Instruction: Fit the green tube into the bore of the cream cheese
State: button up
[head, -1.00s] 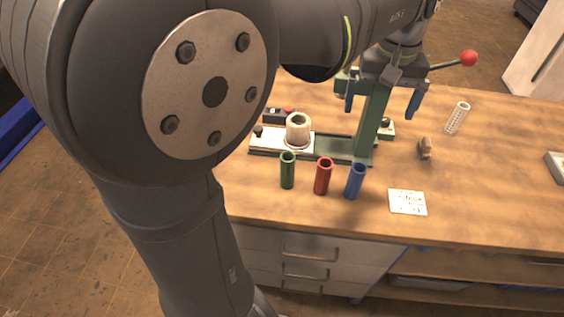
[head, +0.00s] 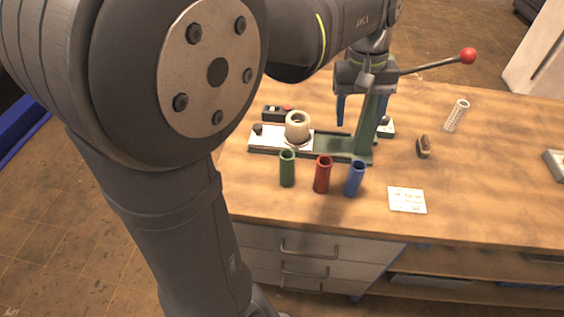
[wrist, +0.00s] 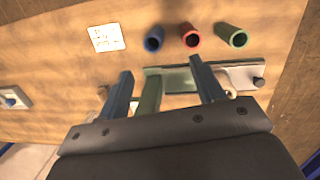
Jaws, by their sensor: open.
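The green tube (head: 287,169) stands upright on the table, left of a red tube (head: 323,174) and a blue tube (head: 355,179). It also shows in the wrist view (wrist: 233,37). The cream part (head: 297,126), round with an open bore on top, sits on the white plate of a green press-like fixture, behind the green tube. In the wrist view it is mostly hidden by a finger. My gripper (head: 362,110) is open and empty, above and right of the cream part, near the fixture's column. Its two blue fingers (wrist: 161,68) spread apart in the wrist view.
The fixture's green column (head: 370,125) stands beside my fingers, with a red-knobbed lever (head: 467,56). A white card (head: 407,200), a small brown object (head: 424,147) and a white lattice tube (head: 456,115) lie to the right.

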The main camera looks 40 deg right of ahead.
jog(key=w+a+f+n+g, duration=0.4)
jog(key=a+f, duration=0.2)
jog(key=n+g+h, duration=0.2)
jog(key=n+h, duration=0.3)
jog(key=n, duration=0.1)
send_over(292, 160)
jog(key=s+a, duration=0.3)
notch_tip(292, 160, down, 5)
jog(key=w+a+f+n+t+h, duration=0.2)
jog(key=a+n+t+h, duration=0.3)
jog(key=n, duration=0.3)
jog(key=w+a+f+n+t+h, duration=0.2)
jog(key=w+a+n+t+h, duration=0.1)
jog(key=a+n+h, duration=0.3)
jog(key=shift+n+y, duration=0.5)
jog(key=shift+n, duration=0.3)
jog(key=shift+s+x, duration=0.2)
jog(key=shift+x, duration=8.1)
jog(key=shift+a+f, duration=0.1)
jog(key=c, duration=1.1)
